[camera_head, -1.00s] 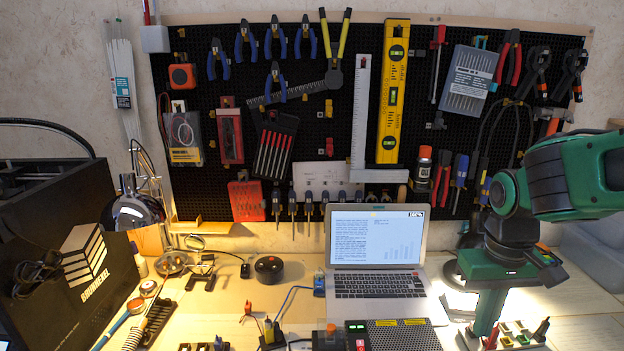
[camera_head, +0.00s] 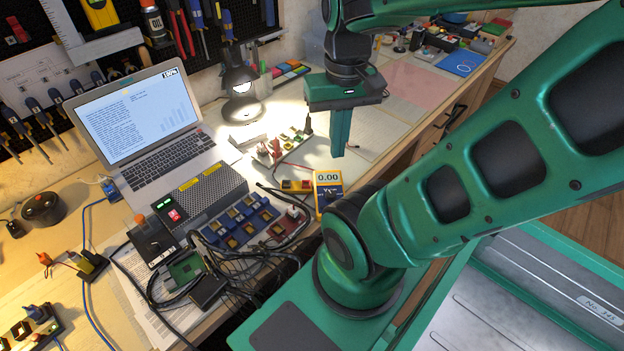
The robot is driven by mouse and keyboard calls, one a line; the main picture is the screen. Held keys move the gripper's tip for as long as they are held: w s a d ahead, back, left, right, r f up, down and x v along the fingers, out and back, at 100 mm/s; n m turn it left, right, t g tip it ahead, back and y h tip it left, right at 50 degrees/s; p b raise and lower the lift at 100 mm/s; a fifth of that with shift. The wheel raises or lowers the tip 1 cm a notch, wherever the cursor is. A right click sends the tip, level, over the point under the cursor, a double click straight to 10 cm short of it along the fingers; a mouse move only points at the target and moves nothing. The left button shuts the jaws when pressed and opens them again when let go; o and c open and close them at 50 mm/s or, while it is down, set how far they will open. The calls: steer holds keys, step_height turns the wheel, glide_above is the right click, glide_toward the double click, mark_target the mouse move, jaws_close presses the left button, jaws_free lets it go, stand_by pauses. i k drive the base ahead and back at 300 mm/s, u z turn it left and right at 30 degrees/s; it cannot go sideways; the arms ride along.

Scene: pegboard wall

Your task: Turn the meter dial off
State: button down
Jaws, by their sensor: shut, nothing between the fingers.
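A yellow meter (camera_head: 328,188) with a display reading 0.00 stands near the front edge of the workbench, right of the electronics. Its dial is mostly hidden behind my arm's lower joint. My gripper (camera_head: 339,149) points down above the bench, behind the meter and slightly to its right in the picture. Its green fingers are together with nothing between them. It is apart from the meter.
An open laptop (camera_head: 142,118), a power supply (camera_head: 208,190) and a cluster of wired boards (camera_head: 238,222) fill the bench left of the meter. A lit lamp (camera_head: 240,92) stands behind. Several cables run near the meter. The bench right of my gripper is fairly clear.

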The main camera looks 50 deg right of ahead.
mark_target(330, 195)
steer(key=z, duration=0.05)
steer(key=k, duration=0.5)
steer(key=z, duration=1.95)
steer(key=k, duration=0.4)
steer(key=u, duration=0.35)
steer(key=i, duration=0.45)
